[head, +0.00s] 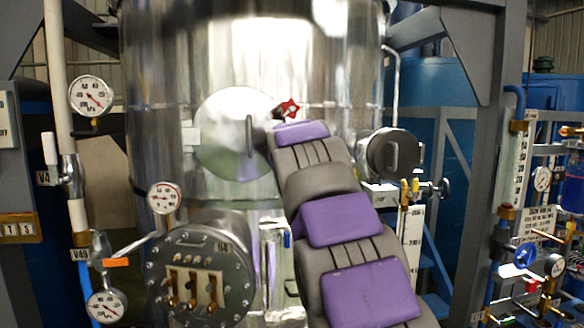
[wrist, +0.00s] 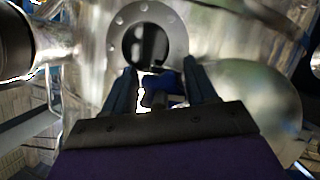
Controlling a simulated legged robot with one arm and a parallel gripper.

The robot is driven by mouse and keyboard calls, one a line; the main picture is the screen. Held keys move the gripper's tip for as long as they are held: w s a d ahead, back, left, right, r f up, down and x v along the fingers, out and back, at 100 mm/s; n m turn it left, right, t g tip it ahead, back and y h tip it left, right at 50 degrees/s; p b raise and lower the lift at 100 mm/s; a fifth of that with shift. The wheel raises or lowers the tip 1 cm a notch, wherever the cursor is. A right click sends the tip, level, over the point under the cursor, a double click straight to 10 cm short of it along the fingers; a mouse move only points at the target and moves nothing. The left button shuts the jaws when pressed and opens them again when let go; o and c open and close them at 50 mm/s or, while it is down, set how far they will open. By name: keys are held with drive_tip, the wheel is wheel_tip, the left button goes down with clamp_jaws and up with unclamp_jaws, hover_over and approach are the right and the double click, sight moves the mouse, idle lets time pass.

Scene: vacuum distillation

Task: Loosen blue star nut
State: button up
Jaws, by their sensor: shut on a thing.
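In the wrist view the blue star nut (wrist: 170,80) sits between the two dark fingers of my gripper (wrist: 160,67), with a dark stem in front of it. My gripper is shut on it. A light flange with bolt holes and a dark round opening (wrist: 152,45) lies just beyond the fingertips. In the head view my purple and grey arm hides the blue nut and most of the gripper. A red star-shaped knob (head: 289,108) shows just past the end of my arm, in front of the tank.
The large shiny steel tank (head: 250,60) fills the middle. A round hatch with a handle (head: 225,135) is left of my arm, and a round port (head: 393,153) is to its right. Gauges (head: 91,95) and pipes stand at the left. Valves and piping (head: 525,255) crowd the right.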

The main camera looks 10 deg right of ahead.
drive_tip(key=shift+a+r, duration=0.1)
drive_tip(key=shift+r, duration=0.1)
drive_tip(key=o, duration=1)
drive_tip(key=shift+w+a, duration=0.1)
drive_tip(key=shift+a, duration=0.05)
drive_tip(key=shift+c, duration=0.2)
drive_tip(key=shift+s, duration=0.2)
drive_tip(key=b+v, duration=0.2)
drive_tip(key=v, duration=1.5)
drive_tip(key=shift+a, duration=0.15)
